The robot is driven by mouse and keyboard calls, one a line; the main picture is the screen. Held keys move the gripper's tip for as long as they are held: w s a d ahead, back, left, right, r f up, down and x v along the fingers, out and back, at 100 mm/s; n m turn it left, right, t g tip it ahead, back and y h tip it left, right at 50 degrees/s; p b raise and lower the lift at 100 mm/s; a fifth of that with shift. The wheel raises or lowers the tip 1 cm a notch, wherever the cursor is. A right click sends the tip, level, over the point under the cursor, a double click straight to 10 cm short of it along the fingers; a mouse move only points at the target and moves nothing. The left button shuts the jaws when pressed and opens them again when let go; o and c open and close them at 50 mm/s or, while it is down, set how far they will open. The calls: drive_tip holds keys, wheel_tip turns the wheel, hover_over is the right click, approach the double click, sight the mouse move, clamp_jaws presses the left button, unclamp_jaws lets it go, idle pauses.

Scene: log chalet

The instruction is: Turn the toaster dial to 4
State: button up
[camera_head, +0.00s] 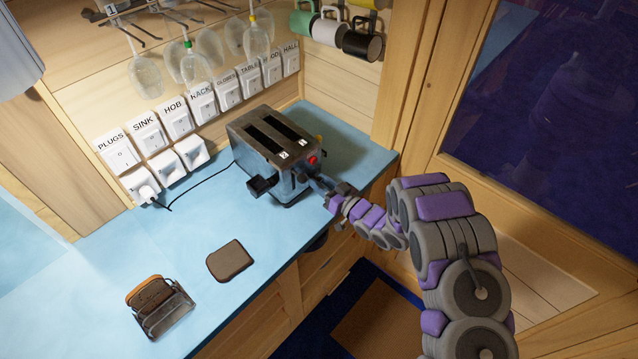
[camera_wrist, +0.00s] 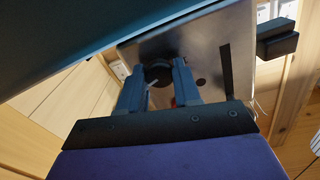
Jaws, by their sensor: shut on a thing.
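The toaster (camera_head: 270,146) is a grey metal box with two dark slots, standing on the blue counter. A red button (camera_head: 313,160) and a black lever (camera_head: 262,186) show on it. My gripper (camera_head: 323,184) is at the toaster's near right face, at the end of my purple and grey arm. In the wrist view, the toaster's metal face (camera_wrist: 209,52) fills the top middle. My gripper (camera_wrist: 159,78) is shut on the round black dial (camera_wrist: 157,73) there, one finger on each side. The dial's numbers cannot be read.
A slice of bread (camera_head: 230,261) lies on the blue counter (camera_head: 215,210). A rack with toast (camera_head: 160,305) stands front left. Labelled wall switches (camera_head: 174,121), hanging glasses (camera_head: 196,66) and mugs (camera_head: 330,28) are behind. A black cord runs from toaster to socket.

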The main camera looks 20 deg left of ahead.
drive_tip(key=n+b, duration=0.1)
drive_tip(key=n, duration=0.1)
drive_tip(key=n+b, duration=0.3)
drive_tip(key=n, duration=0.1)
drive_tip(key=shift+s+f, duration=0.1)
drive_tip(key=shift+f, duration=0.15)
drive_tip(key=shift+r+n+b, duration=0.1)
drive_tip(key=shift+n+b, duration=2.15)
drive_tip(key=shift+n, duration=0.45)
drive_tip(key=o, duration=1.1)
drive_tip(key=shift+r, duration=0.1)
drive_tip(key=shift+c, duration=0.2)
drive_tip(key=shift+d, duration=0.1)
drive_tip(key=p+v, duration=0.3)
drive_tip(key=v, duration=1.4)
drive_tip(key=shift+s, duration=0.15)
